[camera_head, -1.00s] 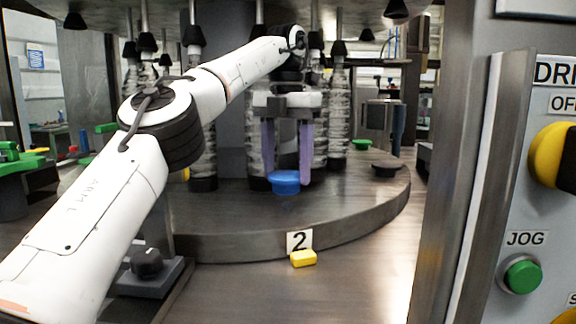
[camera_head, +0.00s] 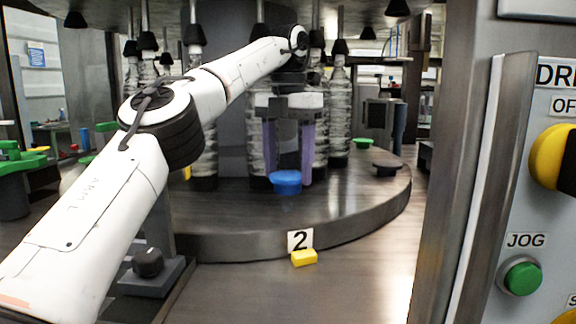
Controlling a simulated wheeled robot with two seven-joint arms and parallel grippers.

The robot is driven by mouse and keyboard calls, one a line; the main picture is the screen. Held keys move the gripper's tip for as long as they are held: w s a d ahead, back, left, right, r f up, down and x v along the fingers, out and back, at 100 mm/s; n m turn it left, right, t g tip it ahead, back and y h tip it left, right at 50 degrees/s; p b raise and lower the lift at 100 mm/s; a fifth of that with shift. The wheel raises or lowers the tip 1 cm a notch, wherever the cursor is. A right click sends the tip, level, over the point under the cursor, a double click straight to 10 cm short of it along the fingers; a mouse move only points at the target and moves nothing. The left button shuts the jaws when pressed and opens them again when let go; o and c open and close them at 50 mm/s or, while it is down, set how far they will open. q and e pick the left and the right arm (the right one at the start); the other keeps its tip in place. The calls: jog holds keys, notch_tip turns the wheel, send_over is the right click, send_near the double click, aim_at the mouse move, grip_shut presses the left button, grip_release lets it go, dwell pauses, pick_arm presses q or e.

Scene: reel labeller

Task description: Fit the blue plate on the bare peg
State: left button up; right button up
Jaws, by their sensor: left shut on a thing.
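The blue plate (camera_head: 286,182) is a small round piece low over the front of the grey turntable (camera_head: 285,215). My left gripper (camera_head: 287,168) points down with its purple fingers on either side of the plate, and it is shut on the plate. I cannot tell whether the plate touches the turntable or a peg below, as it hides what is under it. A dark round piece (camera_head: 387,164) stands on the turntable to the right, with a green piece (camera_head: 362,143) behind it. My right gripper is not in view.
Clear bottles (camera_head: 339,115) stand behind and beside the gripper, under hanging black heads (camera_head: 146,42). A control panel (camera_head: 530,200) fills the right side. The turntable's front is clear.

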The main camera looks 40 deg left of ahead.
aim_at(288, 174)
pick_arm(q)
jog(key=shift+f, duration=0.15)
jog(key=shift+f+b, duration=1.4)
jog(key=shift+f, duration=0.35)
jog(key=o, duration=1.1)
jog(key=shift+o, duration=0.2)
